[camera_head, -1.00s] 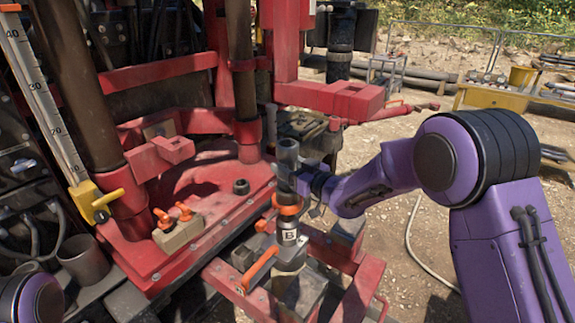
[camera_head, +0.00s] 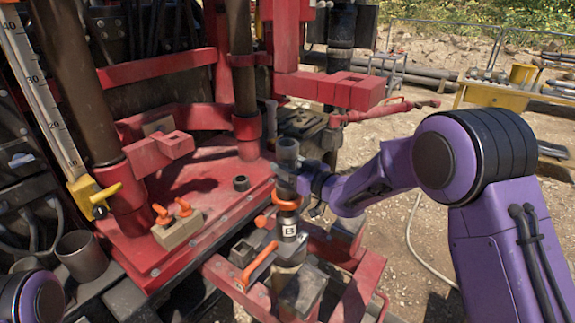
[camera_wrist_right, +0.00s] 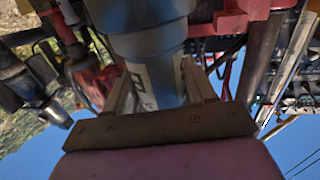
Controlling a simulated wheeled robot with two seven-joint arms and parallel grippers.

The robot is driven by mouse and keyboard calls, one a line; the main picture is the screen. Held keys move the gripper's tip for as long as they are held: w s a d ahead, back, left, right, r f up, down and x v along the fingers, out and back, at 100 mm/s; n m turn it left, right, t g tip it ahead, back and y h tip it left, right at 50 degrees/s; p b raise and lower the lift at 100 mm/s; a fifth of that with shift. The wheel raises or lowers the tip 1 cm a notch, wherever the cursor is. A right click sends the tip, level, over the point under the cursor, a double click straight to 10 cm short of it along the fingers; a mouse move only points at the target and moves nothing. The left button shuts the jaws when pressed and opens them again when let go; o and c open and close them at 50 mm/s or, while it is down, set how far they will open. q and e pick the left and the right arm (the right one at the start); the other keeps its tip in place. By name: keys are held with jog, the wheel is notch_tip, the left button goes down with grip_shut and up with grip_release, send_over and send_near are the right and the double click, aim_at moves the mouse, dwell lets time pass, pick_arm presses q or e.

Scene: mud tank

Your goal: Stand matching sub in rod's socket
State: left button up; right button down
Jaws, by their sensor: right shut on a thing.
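A dark grey cylindrical sub (camera_head: 287,154) stands upright near the middle of the head view. My right gripper (camera_head: 304,184) reaches it from the right and is shut on it. In the right wrist view the sub (camera_wrist_right: 150,45) fills the space between my fingers (camera_wrist_right: 153,98), and part of a white label with a black mark shows on it. Directly below is an orange ring (camera_head: 286,201) and a grey rod piece (camera_head: 288,231) with a white label marked B. The sub looks in line with it; the joint is hidden, so I cannot tell how they meet. My left gripper is out of view.
The red rig deck (camera_head: 205,190) lies to the left, with a tan block (camera_head: 178,229) carrying orange-handled parts. An orange lever (camera_head: 259,266) and red frame beams surround the rod's base. A yellow table (camera_head: 490,94) stands far right. Open gravel lies at the right.

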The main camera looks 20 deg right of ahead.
jog(key=shift+f, duration=0.1)
dwell(0.3)
jog(key=shift+c, duration=1.4)
grip_release()
jog(key=shift+s, duration=0.1)
jog(key=shift+f, duration=0.2)
jog(key=b+v, duration=0.3)
jog(key=v, duration=0.7)
jog(key=shift+s+r, duration=0.15)
jog(key=shift+s, duration=0.15)
